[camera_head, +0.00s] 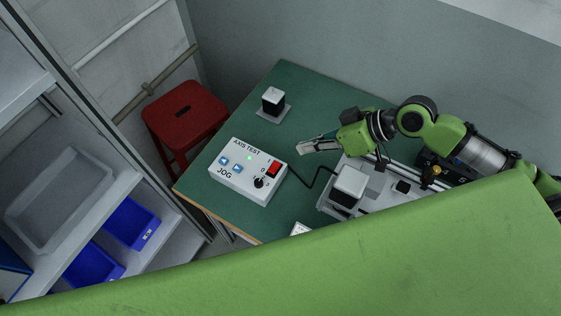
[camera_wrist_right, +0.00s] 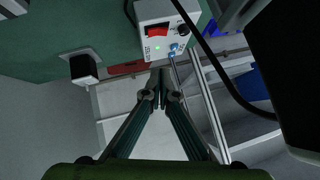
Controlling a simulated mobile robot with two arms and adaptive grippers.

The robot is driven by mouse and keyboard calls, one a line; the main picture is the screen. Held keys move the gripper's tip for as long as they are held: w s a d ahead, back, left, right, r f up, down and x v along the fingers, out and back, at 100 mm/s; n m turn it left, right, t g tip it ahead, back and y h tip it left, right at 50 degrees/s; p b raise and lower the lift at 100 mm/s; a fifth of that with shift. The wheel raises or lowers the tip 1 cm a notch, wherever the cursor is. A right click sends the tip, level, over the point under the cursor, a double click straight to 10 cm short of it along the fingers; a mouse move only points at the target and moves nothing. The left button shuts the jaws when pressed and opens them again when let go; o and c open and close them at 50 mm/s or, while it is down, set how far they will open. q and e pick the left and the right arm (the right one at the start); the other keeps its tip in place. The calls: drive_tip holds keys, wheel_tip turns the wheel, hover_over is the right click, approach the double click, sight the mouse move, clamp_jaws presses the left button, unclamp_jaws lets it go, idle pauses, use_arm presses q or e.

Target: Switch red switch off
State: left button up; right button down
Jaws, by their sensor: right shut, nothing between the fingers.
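The white control box (camera_head: 243,179) labelled "AXIS TEST" and "JOG" sits on the green table. Its red switch (camera_head: 274,168) is near the box's right corner, beside a black knob, with blue arrow buttons and a lit green light on the same face. My right gripper (camera_head: 301,148) is shut and empty, above and to the right of the red switch in the head view, apart from it. In the right wrist view the fingertips (camera_wrist_right: 160,74) are together below the box (camera_wrist_right: 148,11), where the red switch (camera_wrist_right: 157,30) also shows. My left gripper is not in view.
A black and white block on a grey plate (camera_head: 273,102) stands at the table's back. A gantry device (camera_head: 349,182) is right of the box, joined by a black cable. A red stool (camera_head: 187,113) stands beyond the table, and a shelf with blue bins (camera_head: 131,222) at left.

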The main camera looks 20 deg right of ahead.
drive_tip(key=p, duration=0.2)
hover_over(274, 168)
drive_tip(key=d, duration=0.3)
wheel_tip(274, 168, down, 5)
drive_tip(key=shift+s+a+r, duration=0.1)
drive_tip(key=shift+r, duration=0.1)
drive_tip(key=f, duration=0.2)
drive_tip(key=a+f, duration=0.1)
drive_tip(key=shift+s+f, duration=0.2)
drive_tip(key=shift+s, duration=0.05)
drive_tip(key=shift+s+a+f+p, duration=0.15)
drive_tip(key=shift+f+p, duration=0.15)
drive_tip(key=shift+f, duration=0.3)
drive_tip(key=shift+s+a+f, duration=0.15)
drive_tip(key=shift+s+f, duration=0.1)
drive_tip(key=shift+f, duration=0.1)
drive_tip(key=shift+w+f+b, duration=0.1)
drive_tip(key=shift+b, duration=0.2)
drive_tip(key=shift+w+d, duration=0.1)
drive_tip(key=shift+d, duration=0.15)
drive_tip(key=shift+w+d+b, duration=0.35)
drive_tip(key=shift+d+b, duration=0.05)
